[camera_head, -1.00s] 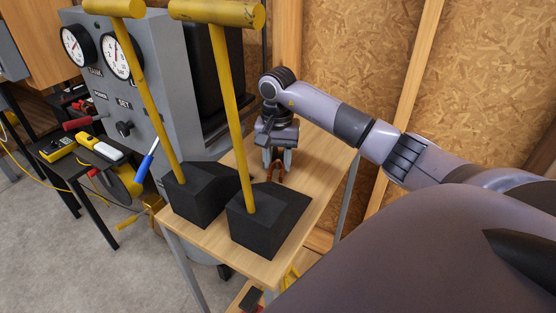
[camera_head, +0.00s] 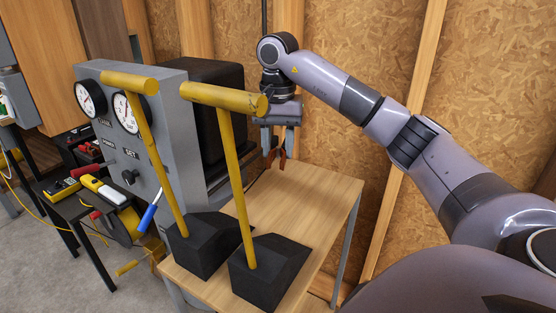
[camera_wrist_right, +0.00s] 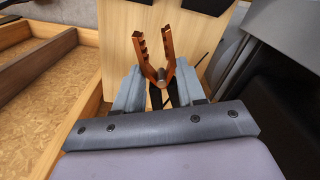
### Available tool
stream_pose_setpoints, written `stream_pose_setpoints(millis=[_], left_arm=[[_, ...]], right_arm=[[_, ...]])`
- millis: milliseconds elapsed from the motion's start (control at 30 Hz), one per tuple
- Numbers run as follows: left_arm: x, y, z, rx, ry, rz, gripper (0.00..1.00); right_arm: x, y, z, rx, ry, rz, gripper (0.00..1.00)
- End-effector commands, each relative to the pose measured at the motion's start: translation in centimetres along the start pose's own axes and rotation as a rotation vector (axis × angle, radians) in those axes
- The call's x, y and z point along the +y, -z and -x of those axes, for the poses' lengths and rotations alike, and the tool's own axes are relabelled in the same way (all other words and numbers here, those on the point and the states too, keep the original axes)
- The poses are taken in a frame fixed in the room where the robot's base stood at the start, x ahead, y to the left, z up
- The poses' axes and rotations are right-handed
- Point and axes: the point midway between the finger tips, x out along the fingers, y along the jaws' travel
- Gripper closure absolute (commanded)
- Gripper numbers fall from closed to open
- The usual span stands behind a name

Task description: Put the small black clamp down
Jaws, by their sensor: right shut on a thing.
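My right gripper (camera_head: 280,138) is shut on the small clamp (camera_head: 276,158), which has copper-coloured toothed jaws. In the right wrist view the clamp's jaws (camera_wrist_right: 157,55) stick out beyond the fingers of my right gripper (camera_wrist_right: 158,88). Its dark handles are partly hidden between the fingers. The clamp appears held above the far end of the wooden table (camera_head: 310,195), jaws pointing down. My left gripper is not in view.
Two black wedge blocks (camera_head: 206,245) (camera_head: 268,272) with yellow T-handles stand on the table's near part. A grey gauge panel (camera_head: 150,160) stands to the left. The OSB wall (camera_head: 350,60) is close behind. The table's right side is bare.

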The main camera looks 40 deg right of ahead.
Motion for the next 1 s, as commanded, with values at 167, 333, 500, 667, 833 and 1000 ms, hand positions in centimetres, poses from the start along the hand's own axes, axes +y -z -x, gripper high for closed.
stream_pose_setpoints(millis=[167, 333, 500, 667, 833, 1000], left_arm=[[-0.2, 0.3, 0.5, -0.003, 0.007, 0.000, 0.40], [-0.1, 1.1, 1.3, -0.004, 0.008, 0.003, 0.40], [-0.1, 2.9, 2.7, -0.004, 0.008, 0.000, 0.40], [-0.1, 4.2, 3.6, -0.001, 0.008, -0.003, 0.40], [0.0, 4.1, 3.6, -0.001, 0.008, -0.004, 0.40], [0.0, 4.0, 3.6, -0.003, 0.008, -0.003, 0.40]], right_arm=[[0.0, 0.0, 1.8, 0.000, 0.000, -0.001, 0.97], [0.0, 0.0, 3.5, 0.000, 0.001, -0.001, 0.97], [0.0, 0.0, 5.9, 0.000, 0.001, -0.001, 0.97], [0.0, 0.0, 7.4, 0.000, 0.000, -0.001, 0.97], [0.0, 0.0, 7.4, 0.000, 0.000, -0.001, 0.97], [0.0, 0.0, 7.3, 0.000, 0.000, -0.001, 0.97]])
